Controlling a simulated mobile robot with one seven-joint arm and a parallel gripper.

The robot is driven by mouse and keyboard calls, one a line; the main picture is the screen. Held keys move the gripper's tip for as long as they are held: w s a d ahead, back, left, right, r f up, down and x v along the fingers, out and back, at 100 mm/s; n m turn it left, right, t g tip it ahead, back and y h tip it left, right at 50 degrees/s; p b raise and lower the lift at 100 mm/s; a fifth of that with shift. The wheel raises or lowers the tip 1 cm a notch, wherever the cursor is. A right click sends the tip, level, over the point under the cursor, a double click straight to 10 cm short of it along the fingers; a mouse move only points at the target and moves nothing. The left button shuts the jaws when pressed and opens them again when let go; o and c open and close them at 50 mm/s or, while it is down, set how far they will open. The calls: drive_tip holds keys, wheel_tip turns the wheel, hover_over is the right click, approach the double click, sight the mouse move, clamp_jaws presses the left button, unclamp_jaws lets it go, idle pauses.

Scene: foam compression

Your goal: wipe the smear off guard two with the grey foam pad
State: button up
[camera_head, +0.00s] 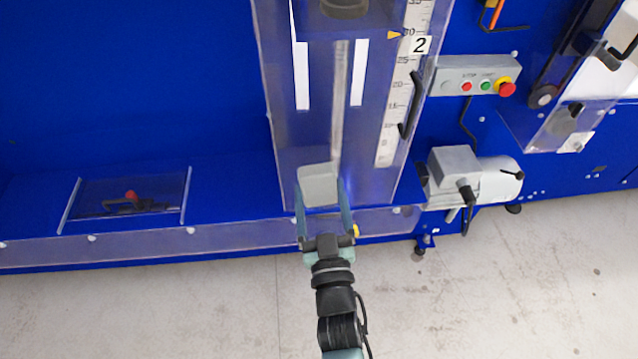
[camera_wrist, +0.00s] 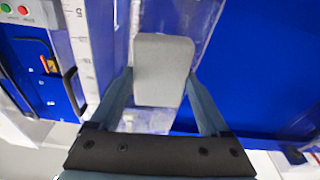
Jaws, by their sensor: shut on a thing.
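Guard two (camera_head: 275,100) is a clear upright panel with a black "2" on a white label (camera_head: 419,45) at its upper right. A pale vertical streak (camera_head: 338,100) runs down its middle; I cannot tell whether it is the smear or a part behind the panel. My gripper (camera_head: 322,196) is shut on the grey foam pad (camera_head: 319,183), in front of the guard's lower part, below the streak. In the wrist view the pad (camera_wrist: 163,68) sits between both fingers with its broad face visible. Whether it touches the guard is unclear.
A black handle (camera_head: 410,105) and a ruler scale (camera_head: 395,110) are on the guard's right side. A button box (camera_head: 475,75) and a motor (camera_head: 465,175) stand farther right. A clear cover (camera_head: 130,193) is at the left. The floor (camera_head: 180,310) in front is clear.

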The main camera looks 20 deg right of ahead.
drive_tip(key=shift+s, duration=0.1)
drive_tip(key=shift+r+p+v, duration=0.1)
drive_tip(key=shift+p+v, duration=0.05)
drive_tip(key=shift+v, duration=0.6)
drive_tip(key=shift+r+p+v, duration=0.15)
drive_tip(key=shift+v, duration=0.6)
drive_tip(key=shift+a, duration=0.1)
